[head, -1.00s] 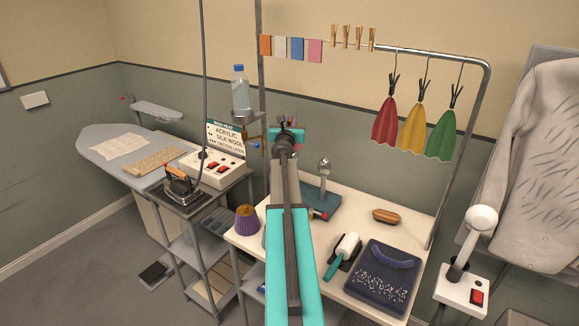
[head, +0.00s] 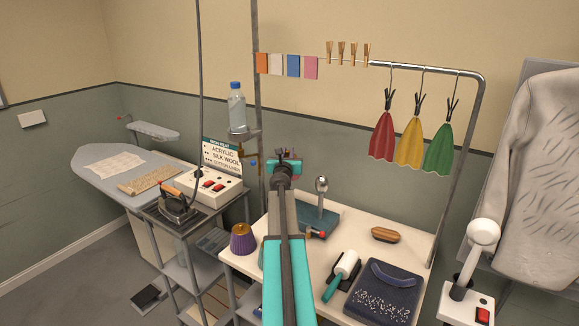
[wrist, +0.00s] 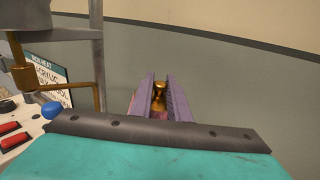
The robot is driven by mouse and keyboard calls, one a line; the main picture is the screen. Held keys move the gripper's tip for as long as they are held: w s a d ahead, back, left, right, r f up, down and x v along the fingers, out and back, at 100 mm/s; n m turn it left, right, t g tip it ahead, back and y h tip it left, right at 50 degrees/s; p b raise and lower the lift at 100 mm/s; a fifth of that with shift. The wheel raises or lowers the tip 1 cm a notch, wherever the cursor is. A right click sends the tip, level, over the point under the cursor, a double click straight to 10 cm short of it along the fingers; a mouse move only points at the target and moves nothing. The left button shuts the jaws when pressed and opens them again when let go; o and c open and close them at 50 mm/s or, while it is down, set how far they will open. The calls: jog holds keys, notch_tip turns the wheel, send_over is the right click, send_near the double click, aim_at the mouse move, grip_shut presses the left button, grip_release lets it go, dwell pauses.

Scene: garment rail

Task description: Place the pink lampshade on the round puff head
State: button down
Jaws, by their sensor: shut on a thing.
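My gripper (head: 284,157) is out ahead in the head view, over the back of the white table. In the wrist view its two purplish jaws (wrist: 159,98) are closed on a small brass knob (wrist: 159,97). A rounded white head (head: 484,232) stands on a post above a white box with a red switch, at the far right. A smaller silver rounded head (head: 321,185) stands on a teal base, just right of my gripper.
A purple shade (head: 242,238) with a gold top stands at the table's left edge. A bottle (head: 236,107) stands on a shelf left of my gripper. A rail (head: 478,120) holds hanging garments.

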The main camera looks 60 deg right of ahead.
jog(key=shift+f, duration=0.2)
jog(key=shift+f+b, duration=1)
jog(key=shift+f, duration=0.8)
jog(key=shift+f, duration=0.1)
jog(key=c, duration=1.7)
grip_release()
jog(key=shift+r, duration=0.2)
jog(key=shift+b+v, duration=0.75)
jog(key=shift+v, duration=5.3)
jog(key=shift+w, duration=0.2)
